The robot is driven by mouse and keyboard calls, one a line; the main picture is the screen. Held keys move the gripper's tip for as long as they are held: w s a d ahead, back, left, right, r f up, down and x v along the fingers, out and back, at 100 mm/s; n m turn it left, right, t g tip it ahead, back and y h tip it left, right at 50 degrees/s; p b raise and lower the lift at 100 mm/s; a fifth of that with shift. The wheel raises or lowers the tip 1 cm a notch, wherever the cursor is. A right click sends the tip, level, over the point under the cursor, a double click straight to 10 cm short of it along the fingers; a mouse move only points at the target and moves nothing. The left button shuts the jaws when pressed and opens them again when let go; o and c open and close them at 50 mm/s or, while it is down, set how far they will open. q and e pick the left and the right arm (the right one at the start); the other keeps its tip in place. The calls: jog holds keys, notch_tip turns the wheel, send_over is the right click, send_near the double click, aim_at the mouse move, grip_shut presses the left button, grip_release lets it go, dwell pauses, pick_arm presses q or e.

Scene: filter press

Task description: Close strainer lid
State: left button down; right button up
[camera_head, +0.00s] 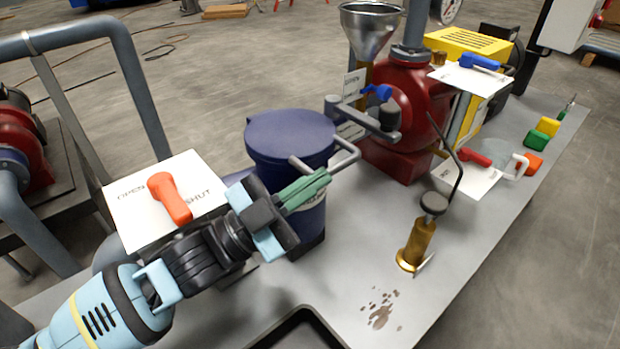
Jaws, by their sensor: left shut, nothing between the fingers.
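The strainer is a dark blue canister (306,221) standing on the grey bench. Its round dark blue lid (290,133) lies over the top and looks about level; I cannot tell whether it is fully seated. A grey bar handle (345,157) sticks out at the front right of the lid. My left gripper (326,176) comes in from the left, its green fingers together and empty. Its tips are in front of the canister, just below or beside the handle; I cannot tell whether they touch it. The gripper hides part of the canister. My right gripper is not in view.
A red-orange valve handle (170,198) on an OPEN/SHUT plate stands left of the strainer. A red pump (405,115) with a metal funnel (370,30) stands behind right. A brass hand pump (417,245) stands right, near a brown spill (381,309). A black tray (297,318) lies in front.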

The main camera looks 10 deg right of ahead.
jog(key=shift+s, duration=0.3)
